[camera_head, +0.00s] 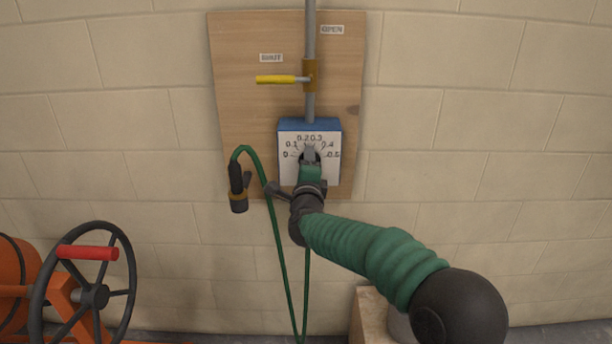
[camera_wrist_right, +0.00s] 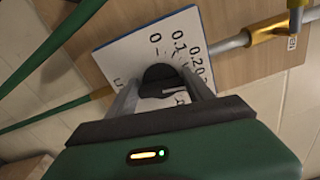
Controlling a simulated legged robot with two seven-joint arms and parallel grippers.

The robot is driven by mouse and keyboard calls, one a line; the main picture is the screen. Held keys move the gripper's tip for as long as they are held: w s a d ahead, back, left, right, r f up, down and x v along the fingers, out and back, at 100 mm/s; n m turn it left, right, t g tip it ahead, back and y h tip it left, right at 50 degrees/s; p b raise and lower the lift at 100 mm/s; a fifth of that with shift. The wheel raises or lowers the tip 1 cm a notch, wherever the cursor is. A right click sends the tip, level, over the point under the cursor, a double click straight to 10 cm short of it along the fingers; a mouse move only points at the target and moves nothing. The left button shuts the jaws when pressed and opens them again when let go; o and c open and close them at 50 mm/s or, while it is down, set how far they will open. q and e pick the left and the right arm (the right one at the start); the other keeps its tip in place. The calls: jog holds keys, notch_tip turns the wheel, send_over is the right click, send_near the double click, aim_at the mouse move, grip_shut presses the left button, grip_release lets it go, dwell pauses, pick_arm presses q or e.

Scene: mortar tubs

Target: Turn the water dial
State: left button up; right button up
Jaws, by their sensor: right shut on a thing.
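The water dial is a black knob (camera_wrist_right: 160,78) on the white face of a blue-edged box (camera_head: 309,125), which is fixed to a wooden board on the wall. Its scale is marked from 0 to 0.5. My right gripper (camera_head: 311,155) reaches the knob from the front and covers most of it in the head view. In the right wrist view the fingers (camera_wrist_right: 163,95) are shut on the knob, one on each side. The knob's pointer is hidden, so its setting cannot be told. My left gripper is not in view.
A yellow valve lever (camera_head: 276,79) points left, toward the SHUT label (camera_head: 271,57), on the pipe (camera_head: 310,105) above the box. A green hose (camera_head: 277,245) hangs left of the dial. An orange machine with a black handwheel (camera_head: 93,296) stands lower left.

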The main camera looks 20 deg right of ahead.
jog(key=shift+d+m+b, duration=0.15)
jog(key=shift+m+b, duration=0.2)
jog(key=shift+m, duration=0.15)
jog(key=shift+f, duration=0.1)
jog(key=o, duration=1.1)
jog(key=shift+c, duration=0.2)
jog(key=o, duration=0.3)
jog(key=shift+d, duration=0.1)
